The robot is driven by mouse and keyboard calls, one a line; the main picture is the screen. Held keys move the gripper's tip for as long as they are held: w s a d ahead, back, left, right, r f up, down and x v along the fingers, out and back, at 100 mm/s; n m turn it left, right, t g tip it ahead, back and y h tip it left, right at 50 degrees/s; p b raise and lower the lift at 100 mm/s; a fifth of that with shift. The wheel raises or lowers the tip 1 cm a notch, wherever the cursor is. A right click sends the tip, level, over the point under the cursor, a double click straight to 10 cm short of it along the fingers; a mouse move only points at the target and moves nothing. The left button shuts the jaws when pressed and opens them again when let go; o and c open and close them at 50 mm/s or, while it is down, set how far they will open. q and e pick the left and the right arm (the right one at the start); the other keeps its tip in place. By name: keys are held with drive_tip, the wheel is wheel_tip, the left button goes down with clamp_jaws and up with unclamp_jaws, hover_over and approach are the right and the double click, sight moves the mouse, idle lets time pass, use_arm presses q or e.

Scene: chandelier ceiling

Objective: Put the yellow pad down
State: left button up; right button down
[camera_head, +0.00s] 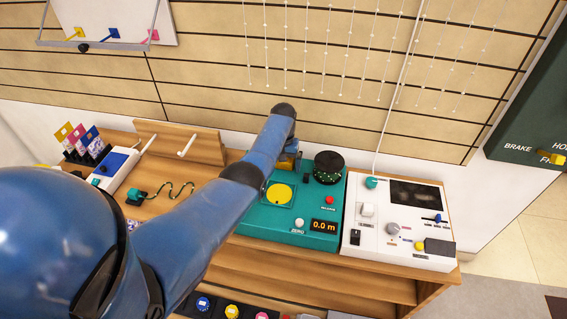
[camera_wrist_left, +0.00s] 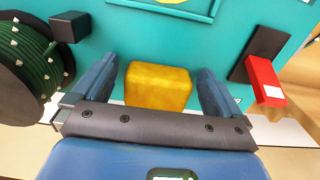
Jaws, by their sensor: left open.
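The yellow pad (camera_wrist_left: 158,86) is a small rounded block, seen in the left wrist view between the two fingers of my left gripper (camera_wrist_left: 156,72). The fingers are open, with a gap on each side of it. In the head view the pad (camera_head: 287,160) shows only partly behind my left arm, at the back of the teal box (camera_head: 262,224). A flat yellow disc (camera_head: 279,194) in a square outline lies on the box top, in front of the pad. Whether the pad touches the box is hard to tell. My right gripper is not in view.
A dark green reel (camera_head: 328,165) stands at the box's back right, close to the gripper. A red switch (camera_wrist_left: 264,82) is on the other side in the wrist view. A white console (camera_head: 398,225) stands right of the box. A wooden peg stand (camera_head: 178,140) is left.

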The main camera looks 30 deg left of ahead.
use_arm(q)
drive_tip(key=shift+r, duration=0.1)
drive_tip(key=shift+r, duration=0.2)
wheel_tip(320, 180, up, 12)
drive_tip(key=p, duration=0.2)
drive_tip(key=shift+f, duration=0.15)
drive_tip(key=shift+w, duration=0.1)
idle(0.4)
